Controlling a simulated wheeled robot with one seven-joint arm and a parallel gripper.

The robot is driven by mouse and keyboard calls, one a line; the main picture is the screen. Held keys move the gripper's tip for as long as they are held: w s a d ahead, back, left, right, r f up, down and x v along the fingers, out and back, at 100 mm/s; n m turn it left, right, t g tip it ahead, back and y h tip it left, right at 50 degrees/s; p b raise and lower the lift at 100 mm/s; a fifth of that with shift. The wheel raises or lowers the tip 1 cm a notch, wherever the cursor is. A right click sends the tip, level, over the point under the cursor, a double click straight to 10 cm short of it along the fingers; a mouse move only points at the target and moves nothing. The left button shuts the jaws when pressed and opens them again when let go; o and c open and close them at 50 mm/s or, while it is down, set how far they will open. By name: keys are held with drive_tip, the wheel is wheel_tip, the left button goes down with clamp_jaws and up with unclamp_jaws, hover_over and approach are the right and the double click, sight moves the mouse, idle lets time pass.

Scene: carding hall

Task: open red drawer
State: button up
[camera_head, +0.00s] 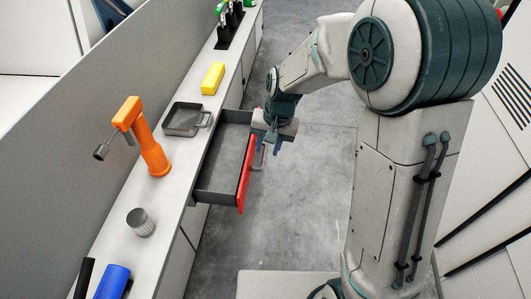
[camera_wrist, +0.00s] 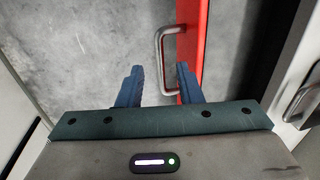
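The red drawer (camera_head: 244,177) is pulled well out of the long counter, and its grey inside looks empty. Its red front also shows in the wrist view (camera_wrist: 194,40), with a silver bar handle (camera_wrist: 165,62) on it. My gripper (camera_head: 270,144) is at the drawer front, by the handle (camera_head: 263,158). In the wrist view my gripper (camera_wrist: 158,70) has its two blue fingers apart, with the handle between their tips. The left finger shows a gap to the handle. Whether the right finger touches the handle or the front, I cannot tell.
On the counter (camera_head: 180,205) stand an orange tool (camera_head: 150,150), a grey tray (camera_head: 183,121), a yellow block (camera_head: 213,78), a ribbed grey cylinder (camera_head: 140,222) and a blue cylinder (camera_head: 112,282). The grey floor (camera_head: 300,195) beside the drawer is clear.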

wheel_tip(320, 180, up, 9)
drive_tip(key=d, duration=0.1)
drive_tip(key=shift+s+d, duration=0.15)
drive_tip(key=shift+d, duration=0.2)
drive_tip(key=shift+r, duration=0.1)
drive_tip(key=s+d+r+t+h+p, duration=0.1)
drive_tip(key=s+d+r+p, duration=0.1)
drive_tip(key=s+d, duration=0.5)
drive_tip(key=s+d+r+t+h+p, duration=0.1)
drive_tip(key=s+d+r+p, duration=0.1)
drive_tip(key=s+d+r, duration=0.2)
drive_tip(key=s+d, duration=0.3)
drive_tip(key=s, duration=0.2)
drive_tip(key=shift+s+r+n+t, duration=0.15)
drive_tip(key=shift+s+n+t, duration=0.15)
drive_tip(key=shift+n, duration=0.1)
